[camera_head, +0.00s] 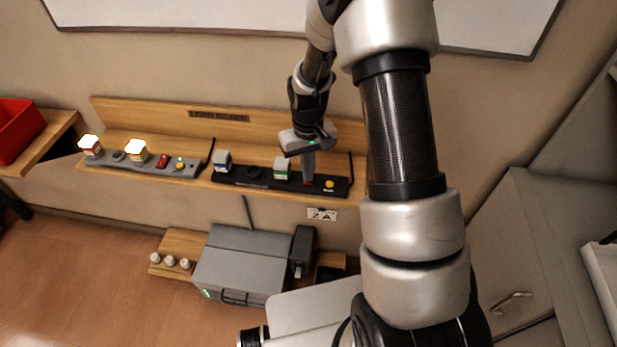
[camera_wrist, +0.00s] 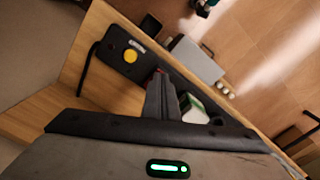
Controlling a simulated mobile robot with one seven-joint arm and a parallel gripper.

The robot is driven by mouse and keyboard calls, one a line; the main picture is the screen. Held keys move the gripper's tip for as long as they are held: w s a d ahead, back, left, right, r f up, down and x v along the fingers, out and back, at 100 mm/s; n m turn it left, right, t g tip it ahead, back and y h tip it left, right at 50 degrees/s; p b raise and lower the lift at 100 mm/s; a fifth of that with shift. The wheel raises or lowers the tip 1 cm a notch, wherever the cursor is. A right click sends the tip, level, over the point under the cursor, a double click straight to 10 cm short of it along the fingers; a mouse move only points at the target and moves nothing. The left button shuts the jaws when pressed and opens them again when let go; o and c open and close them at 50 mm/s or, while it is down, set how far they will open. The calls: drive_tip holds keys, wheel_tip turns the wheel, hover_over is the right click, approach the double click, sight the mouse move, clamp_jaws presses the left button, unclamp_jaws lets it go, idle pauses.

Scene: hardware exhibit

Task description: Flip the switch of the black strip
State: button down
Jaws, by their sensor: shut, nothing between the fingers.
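The black strip (camera_head: 245,178) lies on the wooden shelf, right of a grey strip. It carries a blue-and-white cube (camera_head: 222,162), a green-and-white cube (camera_head: 282,168) and a round yellow button (camera_head: 329,184). Its red switch (camera_head: 308,184) shows only partly, at my fingertips. My gripper (camera_head: 308,178) is shut and empty, pointing down at the switch; I cannot tell if it touches. In the wrist view, my shut fingers (camera_wrist: 160,85) cover most of the switch. The switch's position is hidden.
The grey strip (camera_head: 199,169) has two glowing cubes, a red switch (camera_head: 162,161) and a yellow button. A wooden backboard (camera_head: 165,115) stands behind both strips. Below are a grey box (camera_head: 240,262) and small white knobs (camera_head: 170,261). A red bin (camera_head: 18,130) is at far left.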

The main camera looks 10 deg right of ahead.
drive_tip(key=shift+f, duration=0.25)
wheel_tip(320, 180, up, 7)
drive_tip(key=p, duration=0.4)
idle(0.4)
drive_tip(key=shift+r, duration=0.1)
idle(0.4)
drive_tip(key=s+r+t, duration=0.1)
drive_tip(key=s+r, duration=0.3)
drive_tip(key=r, duration=0.6)
drive_tip(key=s+r+t, duration=0.2)
drive_tip(key=s+r, duration=0.1)
drive_tip(key=r, duration=0.6)
drive_tip(key=s+r+t, duration=0.1)
drive_tip(key=s+r, duration=0.3)
drive_tip(key=s, duration=0.3)
drive_tip(key=s+r+m+t, duration=0.1)
drive_tip(key=s+r, duration=0.4)
drive_tip(key=s, duration=0.3)
drive_tip(key=shift+r+t, duration=0.15)
drive_tip(key=shift+t, duration=0.15)
